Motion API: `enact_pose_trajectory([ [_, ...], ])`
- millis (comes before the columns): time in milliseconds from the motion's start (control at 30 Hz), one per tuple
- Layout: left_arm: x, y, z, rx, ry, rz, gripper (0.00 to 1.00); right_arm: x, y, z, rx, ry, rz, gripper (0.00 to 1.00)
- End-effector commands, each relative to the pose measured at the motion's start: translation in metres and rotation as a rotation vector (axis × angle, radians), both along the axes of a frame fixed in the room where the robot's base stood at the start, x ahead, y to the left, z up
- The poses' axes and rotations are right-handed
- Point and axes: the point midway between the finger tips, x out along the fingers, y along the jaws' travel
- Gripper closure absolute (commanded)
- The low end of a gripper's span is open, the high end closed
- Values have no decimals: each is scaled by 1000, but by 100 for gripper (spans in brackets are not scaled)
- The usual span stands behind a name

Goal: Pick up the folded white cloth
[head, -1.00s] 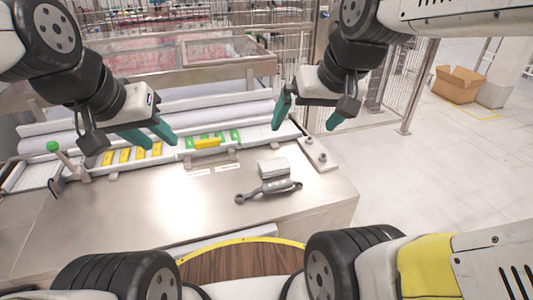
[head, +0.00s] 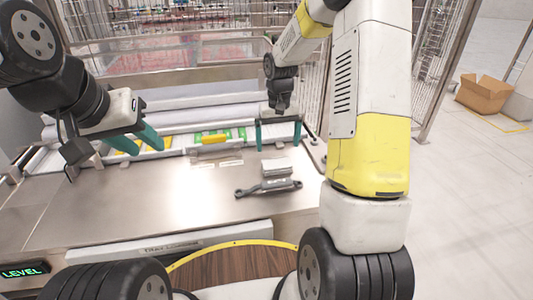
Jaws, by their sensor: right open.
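The folded white cloth (head: 276,168) lies on the steel table (head: 190,198), right of its middle, just behind a grey tool. My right gripper (head: 279,147) is open, fingers pointing down, above and slightly behind the cloth. It looks empty and apart from the cloth. My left gripper (head: 138,145) is at the left, over the near edge of the conveyor, with its two green fingers apart and nothing visible between them.
A grey wrench-like tool (head: 268,187) lies directly in front of the cloth. Yellow and green packs (head: 215,137) sit on the conveyor behind the table. The table's left and middle are clear. A cardboard box (head: 484,94) stands on the floor at right.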

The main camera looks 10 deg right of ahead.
Motion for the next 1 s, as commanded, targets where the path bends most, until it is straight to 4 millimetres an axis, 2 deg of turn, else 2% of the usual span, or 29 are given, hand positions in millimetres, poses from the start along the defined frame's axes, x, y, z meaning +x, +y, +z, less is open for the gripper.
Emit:
enact_pose_trajectory([
  [500,0,0,0,0,0,0,64,-2,3,-67,0,4,1,0],
  [800,0,0,0,0,0,0,64,-1,3,-73,1,1,0,0],
  [833,0,0,0,0,0,0,64,-1,3,-73,1,1,0,2],
  [1000,0,0,0,0,0,0,64,-1,3,-73,1,0,0,35],
])
